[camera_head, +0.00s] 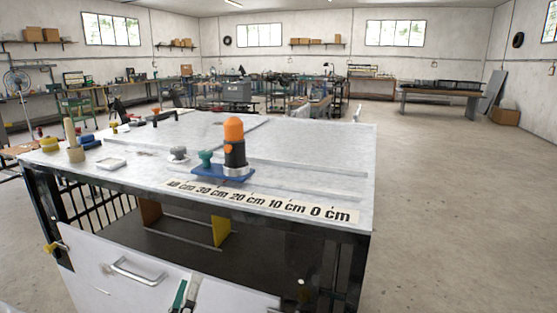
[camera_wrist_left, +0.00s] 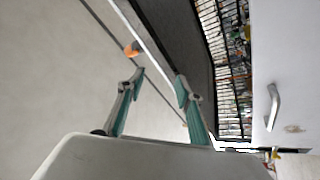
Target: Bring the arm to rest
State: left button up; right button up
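My left gripper (camera_head: 186,290) is at the bottom of the head view, in front of the white drawer front (camera_head: 120,262) of the workbench. In the left wrist view its two teal-and-grey fingers (camera_wrist_left: 158,86) stand apart with nothing held between them. The drawer's metal handle (camera_head: 138,273) is to the left of the gripper in the head view and shows at the right in the wrist view (camera_wrist_left: 273,107). My right gripper is in neither view.
The bench top (camera_head: 310,150) carries an orange-and-black device (camera_head: 234,143) on a blue base (camera_head: 222,174), several small parts at the left, and a printed centimetre strip (camera_head: 262,203) along the front. A dark open shelf (camera_head: 190,240) lies below. The floor (camera_head: 450,190) at right is clear.

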pick_arm(q)
jog(key=s+d+f+m+g+h, duration=0.1)
jog(key=s+f+m+g, duration=0.2)
jog(key=f, duration=0.6)
jog(key=s+d+f+m+g+h, duration=0.1)
jog(key=s+f+m+g, duration=0.15)
jog(key=f+m, duration=0.45)
jog(key=s+a+f+m+g+y, duration=0.1)
jog(key=s+a+f+g, duration=0.1)
jog(key=f, duration=0.7)
jog(key=s+a+f+m+g+y, duration=0.1)
jog(key=s+a+f+m+g, duration=0.1)
jog(key=s+f+g, duration=0.2)
jog(key=s+f, duration=0.3)
jog(key=f, duration=0.3)
jog(key=shift+s, duration=0.25)
